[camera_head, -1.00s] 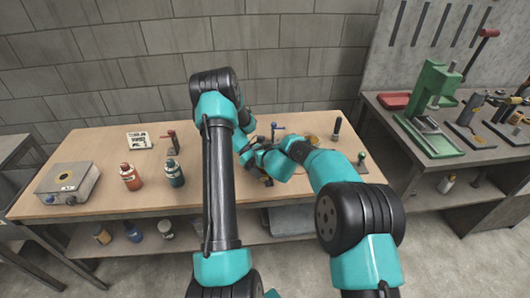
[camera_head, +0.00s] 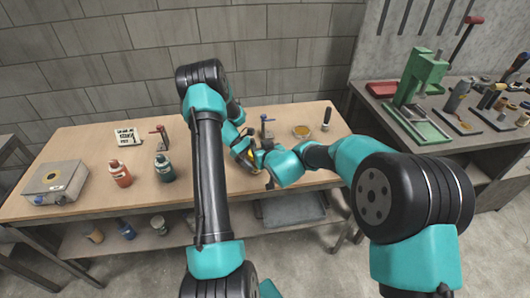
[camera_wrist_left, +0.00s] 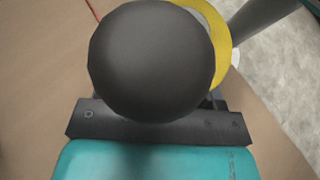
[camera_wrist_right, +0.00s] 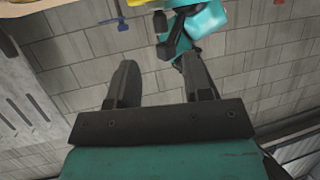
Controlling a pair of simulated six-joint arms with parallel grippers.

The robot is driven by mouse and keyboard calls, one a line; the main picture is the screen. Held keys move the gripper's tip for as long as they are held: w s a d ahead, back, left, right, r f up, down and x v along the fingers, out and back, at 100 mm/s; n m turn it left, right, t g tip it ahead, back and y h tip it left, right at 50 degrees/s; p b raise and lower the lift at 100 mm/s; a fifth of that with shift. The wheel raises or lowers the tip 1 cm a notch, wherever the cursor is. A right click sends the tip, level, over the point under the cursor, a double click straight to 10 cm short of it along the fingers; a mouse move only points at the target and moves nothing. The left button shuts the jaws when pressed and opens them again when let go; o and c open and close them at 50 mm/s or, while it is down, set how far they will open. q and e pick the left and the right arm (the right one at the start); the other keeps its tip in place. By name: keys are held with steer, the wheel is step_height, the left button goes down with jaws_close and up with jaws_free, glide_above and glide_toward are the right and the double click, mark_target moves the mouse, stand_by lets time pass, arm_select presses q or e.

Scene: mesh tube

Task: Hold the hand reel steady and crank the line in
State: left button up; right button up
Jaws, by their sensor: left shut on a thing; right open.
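The hand reel shows as a yellow ring (camera_wrist_left: 215,40) in the left wrist view, behind a large dark round knob (camera_wrist_left: 150,60) that hides much of it. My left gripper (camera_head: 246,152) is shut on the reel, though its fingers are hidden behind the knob. In the head view a small yellow part of the reel (camera_head: 253,157) shows between the arms. A thin red line (camera_wrist_left: 92,10) crosses the tabletop in the left wrist view. My right gripper (camera_wrist_right: 160,78) is open, with only grey wall between its fingers. The reel's crank cannot be made out.
A blue-topped clamp (camera_head: 266,125), a bowl (camera_head: 302,132) and a black-handled tool (camera_head: 326,118) stand behind the arms. A red bottle (camera_head: 118,173), a green bottle (camera_head: 164,168) and a metal box (camera_head: 56,182) stand left.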

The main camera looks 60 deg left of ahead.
steer(key=shift+v, duration=1.4)
